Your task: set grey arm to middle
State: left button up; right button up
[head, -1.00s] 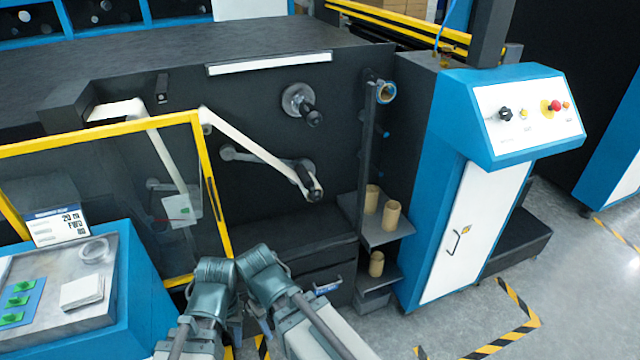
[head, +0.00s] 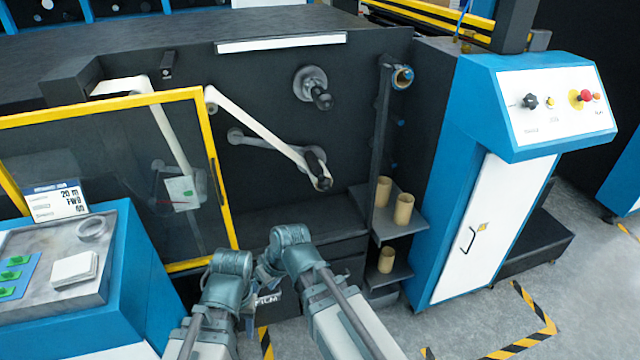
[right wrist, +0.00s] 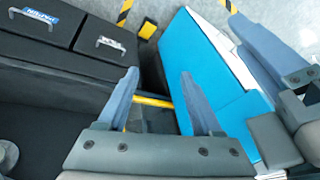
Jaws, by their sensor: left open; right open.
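The grey arm (head: 265,141) is on the machine's dark front face in the head view. It runs from a round pivot at its left to a black-ended roller (head: 317,168) at its lower right, tilted down to the right. A white web passes from the upper left down to that roller. My left gripper (head: 232,264) and right gripper (head: 290,238) are below the grey arm, close together and apart from it; their fingers are hard to make out there. In the right wrist view my right gripper (right wrist: 160,95) has its fingers apart with nothing between them. Part of my left gripper (right wrist: 275,60) shows at the right.
A yellow-framed clear guard (head: 205,170) stands left of the grey arm. A blue-sided console (head: 150,290) is at the lower left. A post and shelves with cardboard cores (head: 403,210) and a blue-white control cabinet (head: 480,230) are at the right. Drawers (right wrist: 60,55) lie below.

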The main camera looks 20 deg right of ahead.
jog(key=w+f+t+y+b, duration=0.2)
jog(key=w+t+y+b, duration=0.15)
jog(key=w, duration=0.35)
jog(key=m+t+h+b, duration=0.7)
jog(key=t+b, duration=0.5)
jog(key=b, duration=0.2)
send_near(320, 174)
jog(key=w, duration=0.3)
jog(key=w+f, duration=0.1)
jog(key=w, duration=0.7)
jog(key=shift+w+f+p, duration=0.1)
jog(key=shift+f+p, duration=0.2)
jog(key=shift+f, duration=0.1)
grip_shut()
